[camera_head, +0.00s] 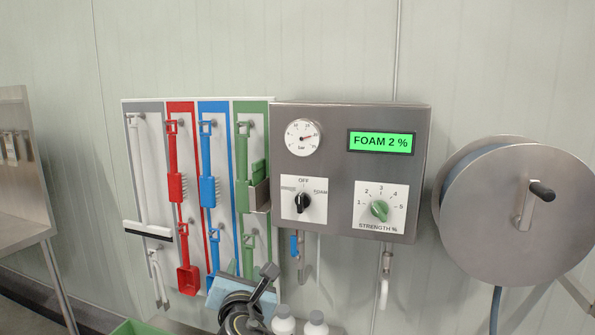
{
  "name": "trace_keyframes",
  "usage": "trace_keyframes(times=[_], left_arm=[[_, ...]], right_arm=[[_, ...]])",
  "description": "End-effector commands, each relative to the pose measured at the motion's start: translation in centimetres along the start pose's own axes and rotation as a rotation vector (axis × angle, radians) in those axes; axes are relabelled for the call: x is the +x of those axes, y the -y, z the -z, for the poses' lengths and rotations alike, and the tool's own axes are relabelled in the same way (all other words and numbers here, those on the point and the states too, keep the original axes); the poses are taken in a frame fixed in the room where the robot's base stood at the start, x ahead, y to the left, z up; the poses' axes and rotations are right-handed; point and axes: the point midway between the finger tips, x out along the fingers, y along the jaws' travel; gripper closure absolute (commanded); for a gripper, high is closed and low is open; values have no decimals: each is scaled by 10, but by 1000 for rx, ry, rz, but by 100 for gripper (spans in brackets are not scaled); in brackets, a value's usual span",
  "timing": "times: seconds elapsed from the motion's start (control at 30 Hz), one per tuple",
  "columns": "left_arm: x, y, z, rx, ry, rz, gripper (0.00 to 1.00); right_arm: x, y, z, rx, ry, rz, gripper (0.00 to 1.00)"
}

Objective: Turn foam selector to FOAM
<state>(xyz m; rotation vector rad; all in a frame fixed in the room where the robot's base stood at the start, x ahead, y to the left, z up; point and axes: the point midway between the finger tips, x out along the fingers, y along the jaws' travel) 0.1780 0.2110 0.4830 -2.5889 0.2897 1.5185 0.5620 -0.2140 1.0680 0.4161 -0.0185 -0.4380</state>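The foam selector (303,203) is a black knob on a white plate marked OFF at the top and FOAM at the right; the left label is too small to read. Its exact pointer direction is hard to make out. My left gripper is out of view.
The steel control box (343,110) also carries a pressure gauge (303,138) and a green strength knob (380,209). Left hangs a board of coloured tools (185,190). A hose reel (515,215) stands right. White bottles (284,322) stand beside my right gripper.

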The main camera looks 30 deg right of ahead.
Motion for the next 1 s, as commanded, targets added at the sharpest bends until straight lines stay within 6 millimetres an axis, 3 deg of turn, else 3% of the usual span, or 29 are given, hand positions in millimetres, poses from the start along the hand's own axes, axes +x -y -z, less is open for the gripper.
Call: trace_keyframes(times=[0.03, 0.1, 0.2, 0.33, 0.57, 1.0], left_arm=[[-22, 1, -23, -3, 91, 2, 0], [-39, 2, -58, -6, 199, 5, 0], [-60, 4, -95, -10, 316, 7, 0], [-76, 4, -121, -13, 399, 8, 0], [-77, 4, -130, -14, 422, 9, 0], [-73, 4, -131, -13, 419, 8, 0]], right_arm=[[5, -2, -37, -86, 45, 75, 65], [10, 5, -66, -192, 90, 179, 65], [12, 14, -97, -299, 132, 300, 65], [11, 20, -117, -370, 155, 391, 65], [29, 32, -124, -391, 160, 421, 65], [109, 63, -144, -387, 158, 418, 65]])
